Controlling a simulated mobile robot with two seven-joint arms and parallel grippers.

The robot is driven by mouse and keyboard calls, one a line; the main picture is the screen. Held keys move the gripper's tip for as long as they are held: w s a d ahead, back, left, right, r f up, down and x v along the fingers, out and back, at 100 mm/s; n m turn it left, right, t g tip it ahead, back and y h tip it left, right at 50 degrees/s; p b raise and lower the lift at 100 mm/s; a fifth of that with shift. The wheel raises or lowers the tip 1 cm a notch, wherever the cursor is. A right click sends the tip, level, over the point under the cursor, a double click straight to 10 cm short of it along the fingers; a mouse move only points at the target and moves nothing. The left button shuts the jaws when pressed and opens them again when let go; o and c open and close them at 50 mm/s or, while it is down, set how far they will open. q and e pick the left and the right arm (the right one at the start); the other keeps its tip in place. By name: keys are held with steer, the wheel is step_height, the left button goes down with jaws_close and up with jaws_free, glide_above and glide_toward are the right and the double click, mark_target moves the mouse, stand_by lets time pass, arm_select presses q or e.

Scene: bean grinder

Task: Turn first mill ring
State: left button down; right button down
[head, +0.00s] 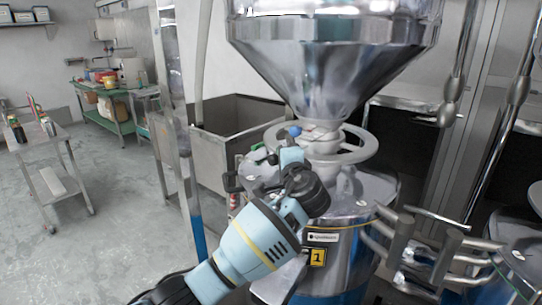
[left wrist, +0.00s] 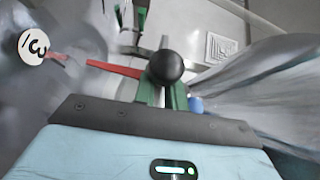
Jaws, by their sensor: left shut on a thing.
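The first mill, with a yellow "1" label (head: 318,257), stands in the middle of the head view under a steel hopper (head: 335,60). Its grey mill ring (head: 362,152) circles the neck below the hopper. A blue ball (head: 295,131) shows at the ring's left side, and a blue spot shows in the left wrist view (left wrist: 196,104). My left gripper (head: 268,155) is at the left of the ring, its fingertips partly hidden. In the left wrist view its green fingers are closed at a black ball knob (left wrist: 165,67). How the knob joins the ring is unclear. My right gripper is out of view.
A second steel machine (head: 520,265) stands at the right, with steel pipes between. A grey sink (head: 235,122) is behind the mill at left. A small table (head: 45,150) and a green-framed bench (head: 105,118) stand farther left. The floor between is clear.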

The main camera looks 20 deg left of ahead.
arm_select(q)
steer(key=shift+s+d+f, duration=0.15)
steer(key=shift+d+f, duration=0.2)
steer(key=shift+f, duration=0.05)
steer(key=c, duration=1.5)
jaws_free()
steer(key=shift+s+r, duration=0.1)
steer(key=shift+s, duration=0.05)
steer(key=shift+o, duration=1.2)
steer(key=shift+r, duration=0.15)
steer(key=shift+v, duration=3.9)
